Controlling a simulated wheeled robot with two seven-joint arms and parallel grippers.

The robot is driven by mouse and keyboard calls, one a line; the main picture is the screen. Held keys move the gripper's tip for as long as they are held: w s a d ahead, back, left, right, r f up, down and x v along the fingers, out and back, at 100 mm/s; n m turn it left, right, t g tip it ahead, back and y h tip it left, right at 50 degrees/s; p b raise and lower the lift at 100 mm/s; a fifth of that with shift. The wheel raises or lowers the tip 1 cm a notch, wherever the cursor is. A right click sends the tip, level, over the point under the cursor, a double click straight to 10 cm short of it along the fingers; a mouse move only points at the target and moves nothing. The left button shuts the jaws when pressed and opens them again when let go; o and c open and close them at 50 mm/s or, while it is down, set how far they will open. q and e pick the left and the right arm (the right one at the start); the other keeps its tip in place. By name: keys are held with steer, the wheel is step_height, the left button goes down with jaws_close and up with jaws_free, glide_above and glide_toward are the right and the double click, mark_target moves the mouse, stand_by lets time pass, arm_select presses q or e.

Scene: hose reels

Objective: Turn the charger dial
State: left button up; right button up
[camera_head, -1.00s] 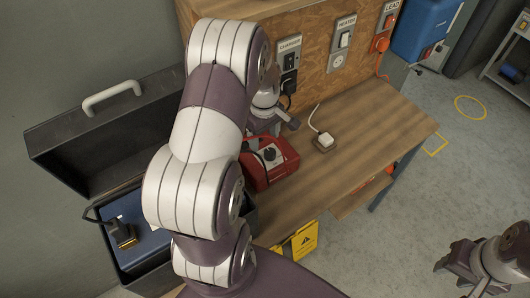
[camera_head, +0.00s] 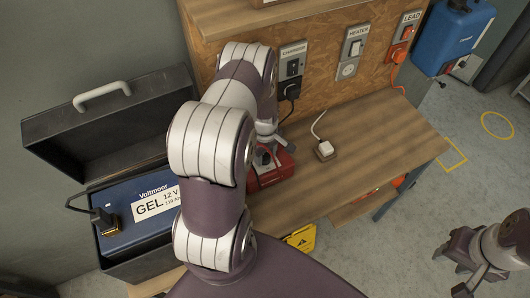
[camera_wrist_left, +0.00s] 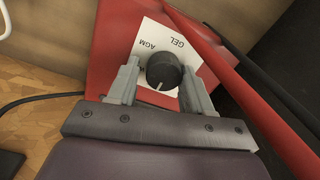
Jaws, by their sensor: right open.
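The red charger (camera_head: 272,172) stands on the workbench, partly hidden behind my left arm in the head view. In the left wrist view, its red face (camera_wrist_left: 110,35) carries a white label (camera_wrist_left: 172,38) reading GEL and AGM, with another marking mostly hidden. The black dial (camera_wrist_left: 163,71) has a white pointer line at its lower edge, away from the GEL word. My left gripper (camera_wrist_left: 160,68) is open, with one finger on each side of the dial; contact is unclear. It also shows over the charger in the head view (camera_head: 266,155). My right gripper (camera_head: 464,268) is open and empty above the floor.
A blue battery (camera_head: 135,228) labelled GEL 12 V sits in an open dark box (camera_head: 110,115) at left. A white plug (camera_head: 324,150) lies on the bench (camera_head: 370,145). CHARGER (camera_head: 291,62), HEATER and LEAD outlets line the back board. The bench right of the plug is clear.

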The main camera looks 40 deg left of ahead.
arm_select(q)
steer(key=shift+s+a, duration=0.1)
steer(key=shift+s, duration=0.05)
steer(key=c, duration=0.6)
arm_select(e)
steer(key=shift+s, duration=0.15)
